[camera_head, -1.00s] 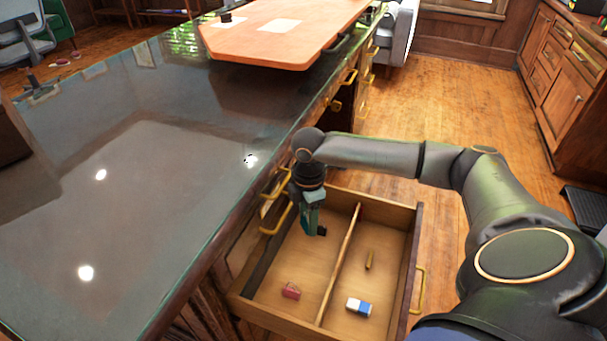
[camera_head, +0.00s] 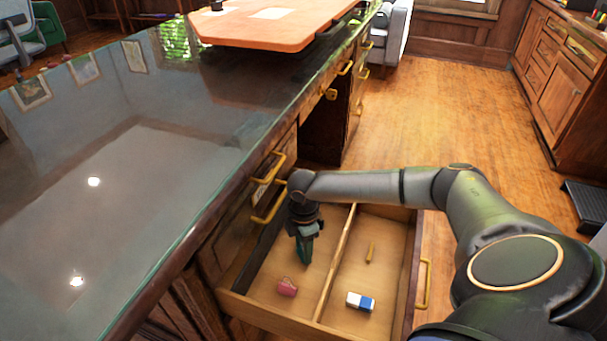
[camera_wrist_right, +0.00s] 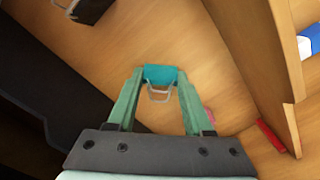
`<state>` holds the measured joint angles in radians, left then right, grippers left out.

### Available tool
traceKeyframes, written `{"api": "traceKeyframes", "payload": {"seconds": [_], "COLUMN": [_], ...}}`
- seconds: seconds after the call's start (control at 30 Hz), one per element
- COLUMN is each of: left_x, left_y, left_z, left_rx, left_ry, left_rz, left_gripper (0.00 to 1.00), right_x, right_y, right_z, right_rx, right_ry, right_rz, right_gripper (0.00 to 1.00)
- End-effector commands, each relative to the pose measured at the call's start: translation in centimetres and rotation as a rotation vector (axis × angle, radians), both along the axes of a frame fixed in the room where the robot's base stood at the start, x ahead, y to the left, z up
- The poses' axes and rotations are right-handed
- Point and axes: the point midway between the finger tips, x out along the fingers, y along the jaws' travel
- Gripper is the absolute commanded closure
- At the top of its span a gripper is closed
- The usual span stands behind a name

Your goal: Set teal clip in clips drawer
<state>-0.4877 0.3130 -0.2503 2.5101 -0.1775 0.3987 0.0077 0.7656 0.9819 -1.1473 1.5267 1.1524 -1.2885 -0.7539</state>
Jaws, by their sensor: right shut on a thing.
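My right gripper (camera_head: 304,258) is shut on the teal clip (camera_wrist_right: 160,75), which sits between the fingertips in the right wrist view with its wire loop showing. In the head view the gripper points down into the left compartment of the open drawer (camera_head: 412,262); the clip is mostly hidden there. Whether the clip touches the drawer floor I cannot tell. A black clip-like thing (camera_wrist_right: 92,10) shows at the top of the wrist view. My left gripper is not in view.
A wooden divider (camera_head: 335,262) splits the drawer. Its right compartment holds a blue-and-white eraser (camera_head: 360,301) and a small brass-coloured piece (camera_head: 370,252). The glass-topped desk (camera_head: 130,150) stands close on the left. Open floor (camera_head: 440,120) lies beyond the drawer.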

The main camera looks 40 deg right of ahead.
Motion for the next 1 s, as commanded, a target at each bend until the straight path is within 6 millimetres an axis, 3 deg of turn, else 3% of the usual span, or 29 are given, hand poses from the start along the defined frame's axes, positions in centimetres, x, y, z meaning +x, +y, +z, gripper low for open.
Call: {"api": "traceKeyframes", "payload": {"seconds": [0.27, 0.3, 0.53, 0.83, 1.0], "left_x": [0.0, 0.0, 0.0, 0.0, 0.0], "left_y": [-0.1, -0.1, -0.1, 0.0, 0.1], "left_z": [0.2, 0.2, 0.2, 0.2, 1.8], "left_rx": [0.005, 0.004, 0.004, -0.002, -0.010], "left_ry": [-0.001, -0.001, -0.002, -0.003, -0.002], "left_rz": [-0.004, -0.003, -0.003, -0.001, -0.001], "left_gripper": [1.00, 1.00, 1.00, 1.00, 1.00], "right_x": [0.0, 0.0, 0.0, 0.1, 0.1], "right_y": [0.0, 0.0, 0.0, 0.0, 0.0], "right_z": [-0.1, -0.1, -0.1, 0.1, 2.7], "right_rx": [0.000, 0.000, 0.000, -0.001, 0.000], "right_ry": [0.000, -0.001, -0.001, -0.002, -0.002], "right_rz": [-0.001, -0.001, -0.001, 0.000, -0.001], "right_gripper": [1.00, 0.46, 0.20, 0.19, 0.19]}}
